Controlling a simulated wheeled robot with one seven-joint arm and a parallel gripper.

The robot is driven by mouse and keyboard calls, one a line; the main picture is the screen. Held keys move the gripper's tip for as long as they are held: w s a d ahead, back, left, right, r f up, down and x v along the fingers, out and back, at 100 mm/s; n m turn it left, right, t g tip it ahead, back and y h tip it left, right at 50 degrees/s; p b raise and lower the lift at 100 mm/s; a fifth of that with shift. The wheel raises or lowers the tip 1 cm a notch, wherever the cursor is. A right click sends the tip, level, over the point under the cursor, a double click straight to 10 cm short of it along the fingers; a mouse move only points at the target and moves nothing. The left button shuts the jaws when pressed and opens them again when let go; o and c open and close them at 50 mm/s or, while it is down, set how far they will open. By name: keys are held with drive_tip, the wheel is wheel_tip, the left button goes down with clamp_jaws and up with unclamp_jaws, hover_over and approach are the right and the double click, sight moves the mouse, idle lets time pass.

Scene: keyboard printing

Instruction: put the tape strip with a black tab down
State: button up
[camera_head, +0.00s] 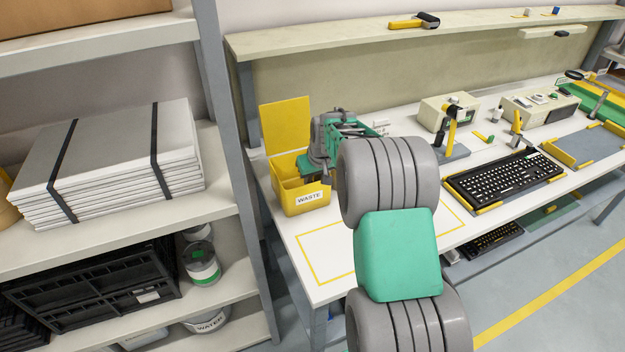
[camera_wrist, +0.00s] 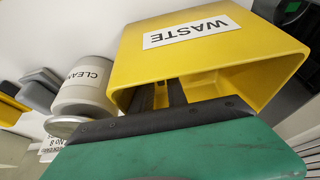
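The yellow waste bin (camera_head: 287,187) stands at the left end of the bench with its lid raised behind it. My gripper (camera_head: 318,170) is at the bin's right side, over its opening. In the wrist view the bin (camera_wrist: 225,52) appears upside down, and two dark fingers (camera_wrist: 161,95) reach into its mouth, with a narrow yellow gap seen between them. I cannot make out the tape strip or its black tab in either view. My green wrist housing hides the lower part of the wrist view, so whether the fingers hold anything is unclear.
A white container with a cleaner label (camera_wrist: 84,88) stands near the bin. A yellow-outlined area (camera_head: 325,262) on the bench is bare where visible. A keyboard (camera_head: 503,181) lies to the right. A shelf unit with stacked white boards (camera_head: 110,165) stands at left.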

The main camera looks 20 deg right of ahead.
drive_tip(key=p+v, duration=0.5)
drive_tip(key=v, duration=0.6)
drive_tip(key=s+a+r, duration=0.6)
drive_tip(key=s+a, duration=0.4)
drive_tip(key=s, duration=0.5)
drive_tip(key=s+a, duration=0.4)
drive_tip(key=s, duration=0.5)
drive_tip(key=shift+a, duration=0.3)
drive_tip(key=shift+f, duration=0.1)
drive_tip(key=shift+c, duration=0.4)
